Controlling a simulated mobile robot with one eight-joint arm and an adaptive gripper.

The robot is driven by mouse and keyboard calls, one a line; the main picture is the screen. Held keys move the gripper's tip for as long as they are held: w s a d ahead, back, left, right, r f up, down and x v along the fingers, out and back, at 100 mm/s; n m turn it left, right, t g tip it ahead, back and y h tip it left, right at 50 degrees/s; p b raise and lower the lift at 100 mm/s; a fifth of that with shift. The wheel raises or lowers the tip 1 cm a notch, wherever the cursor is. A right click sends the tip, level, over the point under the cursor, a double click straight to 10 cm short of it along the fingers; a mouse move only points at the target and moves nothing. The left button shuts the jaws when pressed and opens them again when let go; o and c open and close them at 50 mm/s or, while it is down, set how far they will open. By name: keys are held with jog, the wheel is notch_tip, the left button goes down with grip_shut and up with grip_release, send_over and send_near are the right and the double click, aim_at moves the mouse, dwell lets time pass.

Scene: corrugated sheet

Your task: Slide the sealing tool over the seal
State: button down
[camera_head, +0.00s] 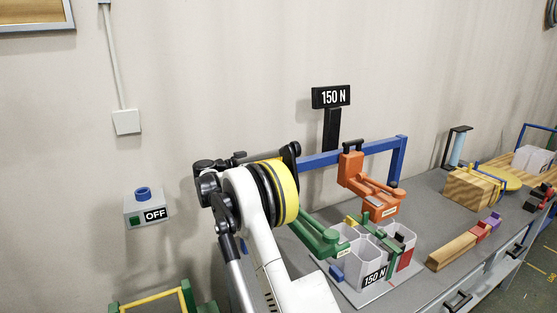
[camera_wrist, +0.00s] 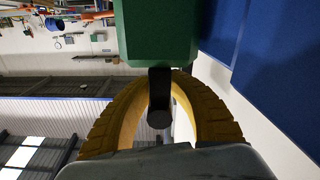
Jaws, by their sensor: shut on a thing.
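In the wrist view, my gripper (camera_wrist: 160,85) has its curved, ribbed yellow fingers around a dark peg (camera_wrist: 159,105) with a round end. The peg adjoins a green block (camera_wrist: 158,35) at the top of that view. In the head view my arm hides my fingers. A green tool (camera_head: 322,238) with a small label reaches from beside my arm to white holders (camera_head: 374,277) marked 150 N. An orange clamp-like tool (camera_head: 368,186) with a black knob is at the blue rail (camera_head: 380,146). I cannot tell which tool is the sealing tool, and I cannot make out the seal.
A 150 N sign (camera_head: 331,97) stands behind the grey bench (camera_head: 415,215). Wooden blocks (camera_head: 470,187), a long wooden bar (camera_head: 451,251) and small coloured blocks stand to the right. A box marked OFF (camera_head: 148,207) is on the wall. A yellow-and-green frame (camera_head: 155,303) is at lower left.

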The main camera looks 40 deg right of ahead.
jog(key=p+x, duration=0.1)
jog(key=x, duration=1.9)
jog(key=shift+s+p, duration=0.2)
jog(key=shift+p, duration=0.15)
jog(key=shift+d, duration=0.1)
jog(key=c, duration=1.4)
grip_release()
jog(key=shift+o, duration=0.5)
jog(key=shift+d, duration=0.15)
jog(key=v, duration=1.2)
jog(key=shift+w, duration=0.1)
